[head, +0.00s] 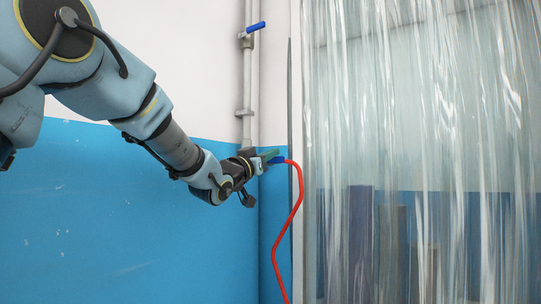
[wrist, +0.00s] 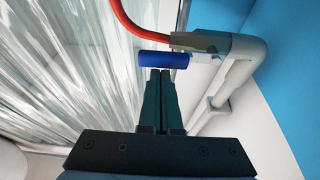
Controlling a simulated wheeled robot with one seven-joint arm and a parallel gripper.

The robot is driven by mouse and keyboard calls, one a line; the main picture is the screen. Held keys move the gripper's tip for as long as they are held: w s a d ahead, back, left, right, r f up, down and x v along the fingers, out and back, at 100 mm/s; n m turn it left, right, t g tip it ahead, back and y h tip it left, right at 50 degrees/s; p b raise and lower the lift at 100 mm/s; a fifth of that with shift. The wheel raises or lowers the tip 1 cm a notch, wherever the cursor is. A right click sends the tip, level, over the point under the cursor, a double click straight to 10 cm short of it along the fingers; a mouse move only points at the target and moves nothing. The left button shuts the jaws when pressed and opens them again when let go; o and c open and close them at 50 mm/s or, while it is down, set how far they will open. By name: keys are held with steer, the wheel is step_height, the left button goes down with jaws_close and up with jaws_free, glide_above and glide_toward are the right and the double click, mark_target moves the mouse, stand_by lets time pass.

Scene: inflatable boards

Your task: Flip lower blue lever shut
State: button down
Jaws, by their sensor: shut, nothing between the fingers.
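The lower blue lever (head: 277,160) is on the pipe end beside the red hose. In the wrist view its blue handle (wrist: 163,60) lies crosswise just beyond my fingertips, with its metal stem to the right. My gripper (head: 266,155) is at the lever in the head view and partly covers the valve there. In the wrist view my gripper (wrist: 159,73) has its two fingers together with nothing between them. The tips are at the handle's near side; I cannot tell if they touch it.
A grey pipe (head: 246,90) runs up the wall to an upper blue lever (head: 256,27). The red hose (head: 292,215) hangs down from the lower valve. A clear strip curtain (head: 420,120) fills the right side. The blue and white wall (head: 130,220) stands behind my arm.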

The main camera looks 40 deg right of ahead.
steer(key=shift+f+m+b, duration=0.4)
steer(key=shift+m+b, duration=0.3)
steer(key=w+f+m+g+y+b, duration=0.1)
steer(key=w+f+m+g+b, duration=0.1)
steer(key=m, duration=0.6)
steer(key=w+a+f+m+g+b, duration=0.1)
steer(key=f+m+g+b, duration=0.3)
steer(key=m, duration=0.4)
steer(key=shift+w+f+y+b, duration=0.4)
steer(key=shift+w+f+b, duration=0.1)
steer(key=shift+b, duration=0.4)
steer(key=shift+w, duration=0.15)
